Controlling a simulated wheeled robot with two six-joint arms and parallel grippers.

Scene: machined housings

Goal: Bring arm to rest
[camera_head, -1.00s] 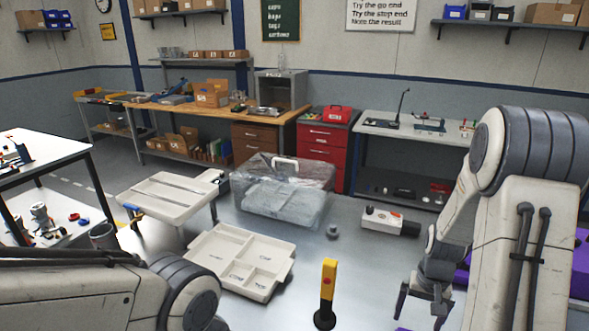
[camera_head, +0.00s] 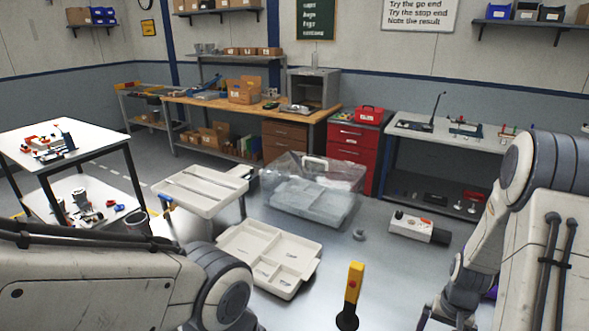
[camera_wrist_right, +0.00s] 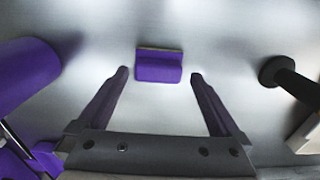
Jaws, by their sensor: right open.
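My right gripper (camera_wrist_right: 159,75) is open and empty in the right wrist view, with its two purple fingers apart. A small purple block (camera_wrist_right: 158,67) is on the grey surface, just beyond and between the fingertips in that picture; I cannot tell the gap in depth. In the head view my right gripper (camera_head: 448,317) hangs at the bottom edge, its fingertips cut off. My left arm (camera_head: 110,285) crosses the lower left of the head view; its gripper is out of the frame.
A yellow post (camera_head: 353,285) stands left of my right gripper. Behind are a cream divided tray (camera_head: 268,258), a clear lidded box (camera_head: 312,190) and a grey-white switch box (camera_head: 412,226). A purple cylinder (camera_wrist_right: 25,75) and black round base (camera_wrist_right: 285,72) flank the block.

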